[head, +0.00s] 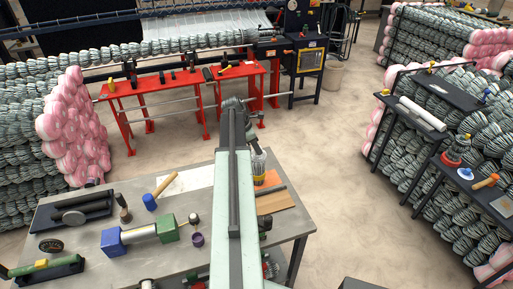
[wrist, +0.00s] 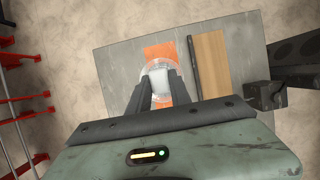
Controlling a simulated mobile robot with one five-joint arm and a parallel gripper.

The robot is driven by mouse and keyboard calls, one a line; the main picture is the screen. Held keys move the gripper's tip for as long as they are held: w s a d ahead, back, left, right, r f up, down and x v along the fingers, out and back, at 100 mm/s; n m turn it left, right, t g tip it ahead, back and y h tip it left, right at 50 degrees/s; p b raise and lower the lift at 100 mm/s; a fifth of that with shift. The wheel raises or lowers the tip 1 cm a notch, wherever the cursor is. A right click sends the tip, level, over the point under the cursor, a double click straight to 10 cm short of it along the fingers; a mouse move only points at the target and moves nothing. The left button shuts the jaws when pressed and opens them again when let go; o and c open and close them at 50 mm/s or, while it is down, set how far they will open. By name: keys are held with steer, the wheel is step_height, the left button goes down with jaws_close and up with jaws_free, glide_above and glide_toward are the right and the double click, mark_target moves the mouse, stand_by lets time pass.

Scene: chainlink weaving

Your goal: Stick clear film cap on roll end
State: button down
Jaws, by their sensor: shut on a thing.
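My gripper (wrist: 160,82) is seen from above in the wrist view, its two dark fingers closed on a clear, round, cup-like thing (wrist: 158,68), which looks like the clear film cap. Below it lies an orange sheet on the grey bench (wrist: 120,60). In the head view the clear thing (head: 259,162) shows just right of my arm, over the bench's right part; my arm partly hides the fingers. Whether it touches the sheet is unclear. Rolls of wire mesh (head: 30,130) are stacked at left, many with pink ends (head: 72,135). More rolls (head: 475,130) stand at right.
The bench (head: 75,225) holds a blue-headed mallet (head: 152,201), a blue block (head: 112,242), a green block (head: 166,229) and black trays. A red stand (head: 150,92) and a machine (head: 305,55) stand behind. A dark shelf rack (head: 440,95) fronts the right rolls. Open floor lies between.

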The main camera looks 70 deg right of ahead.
steer(key=shift+f+b, duration=0.55)
steer(key=shift+f, duration=0.4)
steer(key=shift+f, duration=0.2)
steer(key=c, duration=1.1)
jaws_free()
steer(key=shift+r, duration=0.15)
steer(key=p+v, duration=0.7)
steer(key=shift+a+r, duration=0.15)
steer(key=shift+r, duration=0.1)
steer(key=shift+w, duration=0.1)
